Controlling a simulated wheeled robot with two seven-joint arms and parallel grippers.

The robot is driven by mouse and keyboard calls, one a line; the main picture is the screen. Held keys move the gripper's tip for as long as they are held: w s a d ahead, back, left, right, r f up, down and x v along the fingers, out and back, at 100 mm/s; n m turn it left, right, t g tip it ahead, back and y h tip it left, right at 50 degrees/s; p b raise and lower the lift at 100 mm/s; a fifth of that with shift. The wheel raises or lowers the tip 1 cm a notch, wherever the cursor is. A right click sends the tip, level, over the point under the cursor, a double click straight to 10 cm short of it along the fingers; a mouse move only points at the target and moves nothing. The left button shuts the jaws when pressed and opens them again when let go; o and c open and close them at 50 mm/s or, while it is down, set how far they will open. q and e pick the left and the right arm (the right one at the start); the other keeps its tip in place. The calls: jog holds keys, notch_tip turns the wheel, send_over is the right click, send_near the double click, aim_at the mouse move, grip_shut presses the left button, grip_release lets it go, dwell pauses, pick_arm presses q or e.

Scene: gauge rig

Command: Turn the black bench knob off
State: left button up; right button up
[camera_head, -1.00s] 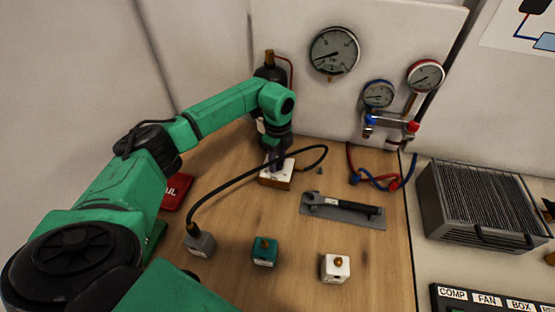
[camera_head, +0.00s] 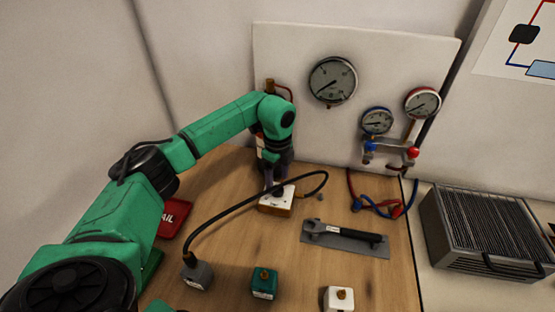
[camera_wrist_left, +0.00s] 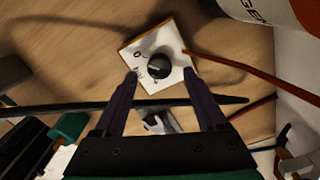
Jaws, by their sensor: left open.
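The black bench knob (camera_wrist_left: 158,66) sits on the white top of a small wood-sided box (camera_wrist_left: 137,45), with a mark like an O and small lettering beside it. In the head view the white-topped box (camera_head: 272,205) stands on the bench below my left gripper (camera_head: 275,187). In the left wrist view the two dark fingers of my left gripper (camera_wrist_left: 159,74) are spread, with the knob showing between their tips. I cannot tell whether they touch it. In the head view the gripper and arm partly hide the knob. My right gripper is not in view.
A black hose arcs from a grey block (camera_head: 197,274) past the box. A wrench (camera_head: 342,235) lies on a grey plate to the right. Green (camera_head: 264,283) and white (camera_head: 339,299) blocks stand in front. A panel with a large gauge (camera_head: 333,81) rises behind.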

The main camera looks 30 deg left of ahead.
aim_at(278, 189)
pick_arm(q)
notch_tip(278, 189, up, 11)
jog(key=b, duration=0.1)
jog(key=shift+b, duration=0.35)
